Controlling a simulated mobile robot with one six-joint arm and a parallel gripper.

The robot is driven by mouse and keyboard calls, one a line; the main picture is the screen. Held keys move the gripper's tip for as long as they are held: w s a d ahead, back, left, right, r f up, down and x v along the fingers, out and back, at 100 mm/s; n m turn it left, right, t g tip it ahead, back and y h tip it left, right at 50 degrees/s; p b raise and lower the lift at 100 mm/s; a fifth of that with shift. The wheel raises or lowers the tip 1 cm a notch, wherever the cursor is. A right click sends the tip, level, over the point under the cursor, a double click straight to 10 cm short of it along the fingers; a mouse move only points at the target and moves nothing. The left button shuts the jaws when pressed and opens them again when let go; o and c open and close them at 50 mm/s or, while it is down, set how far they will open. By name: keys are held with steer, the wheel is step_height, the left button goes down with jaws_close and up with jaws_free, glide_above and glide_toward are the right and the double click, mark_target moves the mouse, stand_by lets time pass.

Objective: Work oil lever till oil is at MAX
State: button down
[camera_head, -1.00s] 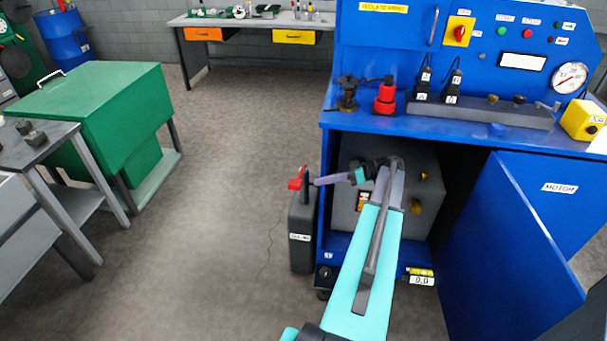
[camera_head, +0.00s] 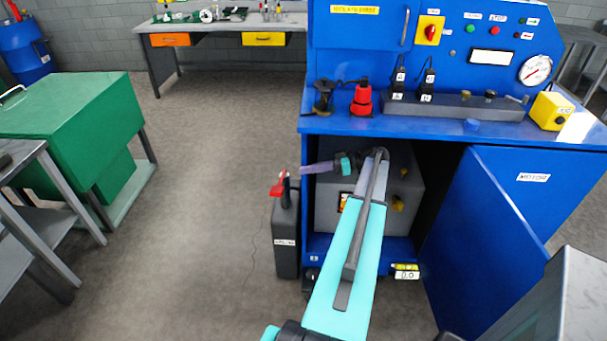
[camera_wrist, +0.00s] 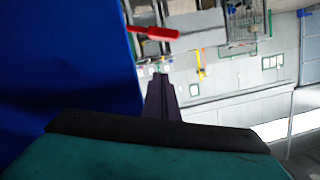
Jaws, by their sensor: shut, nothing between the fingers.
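The red lever (camera_head: 278,188) tops a narrow dark can (camera_head: 286,240) standing on the floor against the cabinet's left side. In the wrist view the red lever (camera_wrist: 153,32) lies beyond my fingertips and apart from them. My gripper (camera_head: 303,168) is shut and empty, pointing left, just above and right of the lever. Its purple fingers (camera_wrist: 160,80) also show in the wrist view. A grey tank (camera_head: 408,190) sits inside the open cabinet, with a small red-orange gauge or label (camera_head: 343,200) partly hidden by my arm. The oil level cannot be read.
The blue bench cabinet (camera_head: 330,126) has its door (camera_head: 490,240) swung open to the right. A small display (camera_head: 406,274) reading 0.0 sits at the cabinet's bottom edge. A green chest (camera_head: 70,115) stands at left. The floor between is clear.

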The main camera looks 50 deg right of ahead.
steer(key=w+a+f+p, duration=0.5)
steer(key=w+a, duration=0.1)
steer(key=shift+a+f, duration=0.15)
steer(key=shift+f, duration=0.2)
stand_by(0.4)
steer(key=shift+w+a+f, duration=0.1)
steer(key=shift+f, duration=0.05)
stand_by(0.3)
steer(key=shift+b, duration=0.3)
